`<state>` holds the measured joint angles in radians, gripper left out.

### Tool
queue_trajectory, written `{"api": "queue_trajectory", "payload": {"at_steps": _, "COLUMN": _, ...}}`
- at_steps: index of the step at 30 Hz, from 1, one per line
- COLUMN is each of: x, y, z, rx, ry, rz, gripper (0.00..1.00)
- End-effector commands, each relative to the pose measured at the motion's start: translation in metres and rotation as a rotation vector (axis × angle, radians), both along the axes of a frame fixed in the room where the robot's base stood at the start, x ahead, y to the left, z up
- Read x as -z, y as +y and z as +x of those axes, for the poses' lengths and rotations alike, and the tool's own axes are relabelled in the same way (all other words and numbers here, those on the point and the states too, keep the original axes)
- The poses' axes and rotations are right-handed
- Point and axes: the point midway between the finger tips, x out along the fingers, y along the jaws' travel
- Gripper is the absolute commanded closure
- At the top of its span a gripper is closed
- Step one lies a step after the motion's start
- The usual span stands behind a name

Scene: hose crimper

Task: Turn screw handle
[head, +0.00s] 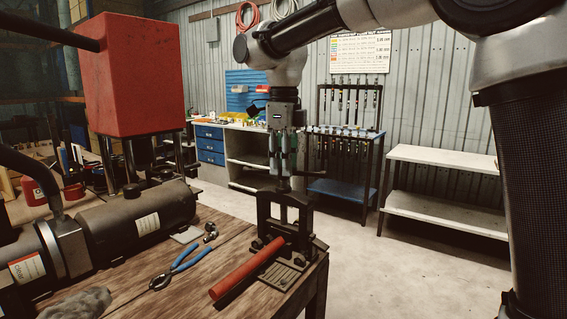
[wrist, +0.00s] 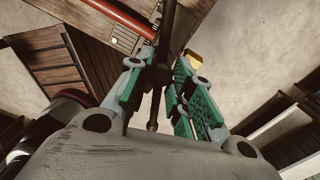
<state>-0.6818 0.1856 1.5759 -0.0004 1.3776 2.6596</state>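The hose crimper (head: 285,222) is a dark frame standing at the right corner of the wooden bench. Its screw handle (head: 284,184) rises from the top of the frame and is partly hidden by my gripper (head: 283,170). My gripper points straight down above the crimper, its green-padded fingers around the handle's upper part. In the wrist view, the dark bar of the screw handle (wrist: 155,108) passes between the fingers of my gripper (wrist: 160,88), with gaps visible beside it. The fingers look apart, not closed on it. A red hose (head: 247,268) lies at the crimper's base.
Blue-handled pliers (head: 180,268) and small fittings lie on the wooden bench (head: 225,228) left of the crimper. A red press block (head: 133,75) and dark cylinders (head: 140,218) stand further left. The floor (head: 400,270) to the right is clear, up to a white-topped shelf (head: 440,157).

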Motion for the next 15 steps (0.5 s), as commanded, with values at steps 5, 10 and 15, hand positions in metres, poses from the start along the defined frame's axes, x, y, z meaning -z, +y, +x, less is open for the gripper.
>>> {"api": "queue_trajectory", "payload": {"at_steps": 5, "x": 0.0008, "y": -0.0011, "z": -0.0006, "rx": 0.001, "ry": 0.003, "rz": -0.003, "gripper": 0.55}}
{"api": "queue_trajectory", "payload": {"at_steps": 10, "x": 0.0008, "y": -0.0007, "z": -0.0004, "rx": 0.0, "ry": 0.003, "rz": -0.002, "gripper": 0.55}}
{"api": "queue_trajectory", "payload": {"at_steps": 15, "x": -0.0033, "y": -0.0002, "z": -0.0002, "rx": 0.0, "ry": 0.002, "rz": -0.001, "gripper": 0.55}}
